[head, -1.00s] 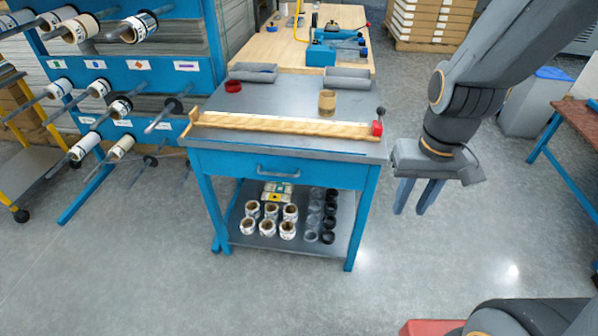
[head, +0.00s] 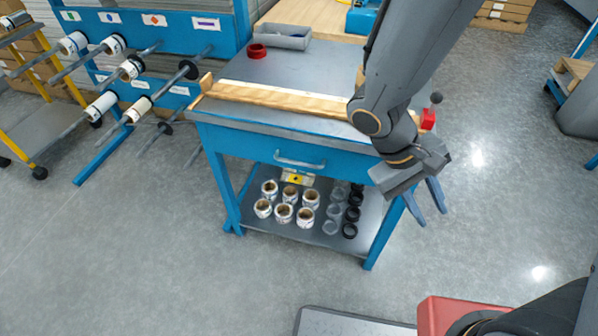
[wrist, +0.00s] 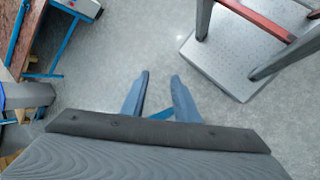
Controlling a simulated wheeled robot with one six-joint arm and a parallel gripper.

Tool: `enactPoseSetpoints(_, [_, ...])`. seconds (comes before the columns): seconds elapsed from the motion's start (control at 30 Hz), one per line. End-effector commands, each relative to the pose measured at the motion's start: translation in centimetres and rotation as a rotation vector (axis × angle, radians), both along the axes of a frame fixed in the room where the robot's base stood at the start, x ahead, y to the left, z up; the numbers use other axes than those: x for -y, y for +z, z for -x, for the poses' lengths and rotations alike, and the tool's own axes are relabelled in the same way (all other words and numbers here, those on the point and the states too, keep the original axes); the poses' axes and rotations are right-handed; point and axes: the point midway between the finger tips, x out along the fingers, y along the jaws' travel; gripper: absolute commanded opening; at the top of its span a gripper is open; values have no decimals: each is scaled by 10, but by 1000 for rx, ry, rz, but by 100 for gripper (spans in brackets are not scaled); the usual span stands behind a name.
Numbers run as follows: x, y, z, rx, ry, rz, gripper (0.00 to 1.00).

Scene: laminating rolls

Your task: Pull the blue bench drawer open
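The blue bench drawer (head: 250,147) is shut in the front of the blue bench, below its grey top. Its grey bar handle (head: 300,163) is in plain view at the middle of the drawer front. My gripper (head: 428,205) is to the right of the handle, in front of the bench's right end, with its fingers pointing down and apart from the handle. My arm hides part of the drawer's right end.
A wooden bar (head: 270,96) lies along the bench top. White rolls (head: 284,212) and black rings (head: 352,214) stand on the lower shelf. A roll rack (head: 150,50) is at the left.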

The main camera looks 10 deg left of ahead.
Motion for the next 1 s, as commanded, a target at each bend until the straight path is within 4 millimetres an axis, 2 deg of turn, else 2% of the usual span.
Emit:
enactPoseSetpoints(0.03, [-7, -18, -10, 11, 88, 84, 28])
enactPoseSetpoints(0.17, [-30, -37, -45, 125, 303, 272, 28])
enactPoseSetpoints(0.27, [-66, -53, -74, 263, 484, 375, 28])
enactPoseSetpoints(0.37, [-119, -69, -97, 432, 674, 426, 28])
enactPoseSetpoints(0.4, [-142, -76, -103, 501, 747, 429, 28])
enactPoseSetpoints(0.5, [-200, -92, -108, 659, 914, 404, 28])
enactPoseSetpoints(0.6, [-248, -105, -104, 785, 1039, 351, 28])
enactPoseSetpoints(0.7, [-281, -114, -96, 865, 1121, 300, 28])
enactPoseSetpoints(0.83, [-299, -119, -92, 911, 1166, 264, 28])
enactPoseSetpoints(1.0, [-300, -121, -108, 917, 1167, 260, 28])
